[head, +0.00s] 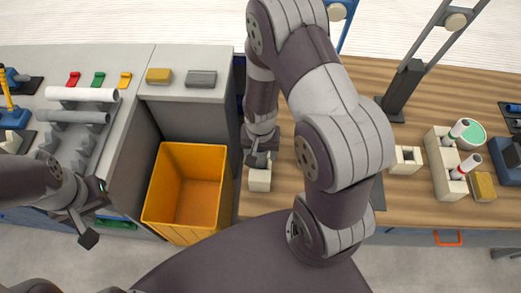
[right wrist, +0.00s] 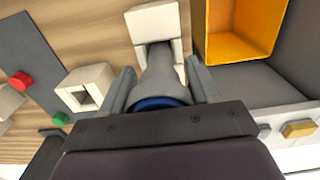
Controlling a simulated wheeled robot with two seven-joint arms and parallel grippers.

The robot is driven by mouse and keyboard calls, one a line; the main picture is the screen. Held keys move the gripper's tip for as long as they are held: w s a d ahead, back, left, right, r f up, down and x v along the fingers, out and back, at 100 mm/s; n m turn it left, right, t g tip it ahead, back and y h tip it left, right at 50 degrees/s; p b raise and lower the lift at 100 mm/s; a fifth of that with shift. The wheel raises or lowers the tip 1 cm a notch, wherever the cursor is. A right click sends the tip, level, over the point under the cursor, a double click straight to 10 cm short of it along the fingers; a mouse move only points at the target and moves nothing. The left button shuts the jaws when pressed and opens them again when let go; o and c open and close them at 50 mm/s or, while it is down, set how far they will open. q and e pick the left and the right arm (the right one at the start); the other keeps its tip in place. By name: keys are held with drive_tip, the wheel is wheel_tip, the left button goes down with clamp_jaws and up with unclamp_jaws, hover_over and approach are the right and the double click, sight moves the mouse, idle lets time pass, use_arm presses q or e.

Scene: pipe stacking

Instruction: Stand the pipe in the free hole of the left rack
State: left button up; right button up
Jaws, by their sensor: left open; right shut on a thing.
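My right gripper (right wrist: 163,78) is shut on a grey pipe (right wrist: 158,70) with a blue ring at its near end. In the head view, my right gripper (head: 258,157) is just above a small cream rack (head: 260,182) beside the orange bin. The pipe's far end reaches toward that rack (right wrist: 153,22) in the right wrist view; I cannot tell whether it is inside a hole. A second cream block (head: 405,162) with an empty square hole stands to the right. My left gripper (head: 88,222) is open and empty at the lower left.
An orange bin (head: 185,190) stands left of the cream rack. A cream rack (head: 440,165) with two upright pipes is at the right, beside a yellow block (head: 482,186). White (head: 82,94) and grey (head: 72,116) pipes lie on a grey holder at the left. My right arm hides the table's middle.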

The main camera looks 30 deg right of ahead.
drive_tip(key=o, duration=1.4)
wheel_tip(320, 180, up, 13)
drive_tip(key=shift+f+b, duration=0.2)
drive_tip(key=shift+b, duration=0.15)
